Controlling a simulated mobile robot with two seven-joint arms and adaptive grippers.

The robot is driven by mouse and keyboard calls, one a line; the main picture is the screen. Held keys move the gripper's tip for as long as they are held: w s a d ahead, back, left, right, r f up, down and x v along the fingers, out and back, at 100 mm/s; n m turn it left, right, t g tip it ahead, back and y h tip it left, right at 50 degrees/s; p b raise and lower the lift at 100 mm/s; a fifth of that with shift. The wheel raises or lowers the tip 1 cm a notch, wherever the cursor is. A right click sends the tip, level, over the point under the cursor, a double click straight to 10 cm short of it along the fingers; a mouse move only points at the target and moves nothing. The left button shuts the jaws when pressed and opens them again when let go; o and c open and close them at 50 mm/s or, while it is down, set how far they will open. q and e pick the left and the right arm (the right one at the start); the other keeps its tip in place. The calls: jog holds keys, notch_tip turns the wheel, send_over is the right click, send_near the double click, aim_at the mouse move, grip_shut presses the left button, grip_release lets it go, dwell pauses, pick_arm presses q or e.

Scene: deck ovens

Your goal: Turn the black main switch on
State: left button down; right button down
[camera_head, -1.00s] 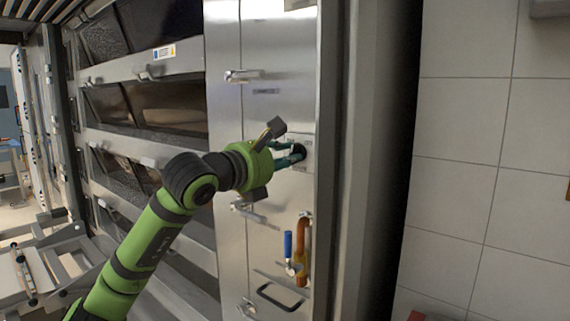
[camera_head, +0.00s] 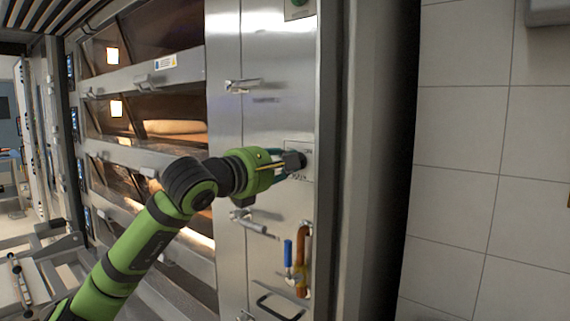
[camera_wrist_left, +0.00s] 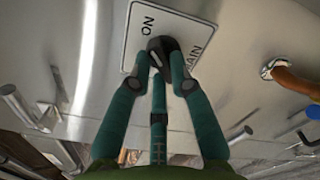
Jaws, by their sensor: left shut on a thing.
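The black main switch (camera_wrist_left: 163,44) is a knob on a white label plate (camera_wrist_left: 190,22) on the steel panel. ON and part of the word MAIN can be read on the plate in the left wrist view. My left gripper (camera_wrist_left: 161,68) has its teal fingers closed around the knob. In the head view my left gripper (camera_head: 289,168) is at the plate, with its black block in front of the knob, so the switch is mostly hidden there. My right gripper is not in view.
The deck ovens (camera_head: 150,88) on the left have lit chambers. Door handles (camera_head: 243,86) stick out of the panel. A blue lever (camera_head: 288,253) and a copper pipe (camera_head: 303,255) are below the switch. A tiled wall (camera_head: 460,130) is on the right.

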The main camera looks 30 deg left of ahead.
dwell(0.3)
pick_arm(q)
jog(key=c, duration=1.1)
grip_release()
jog(key=shift+s+a, duration=0.15)
jog(key=shift+s, duration=1.85)
jog(key=shift+s+a, duration=0.2)
jog(key=shift+s, duration=1.75)
jog(key=shift+s+a, duration=0.15)
jog(key=shift+s, duration=1.85)
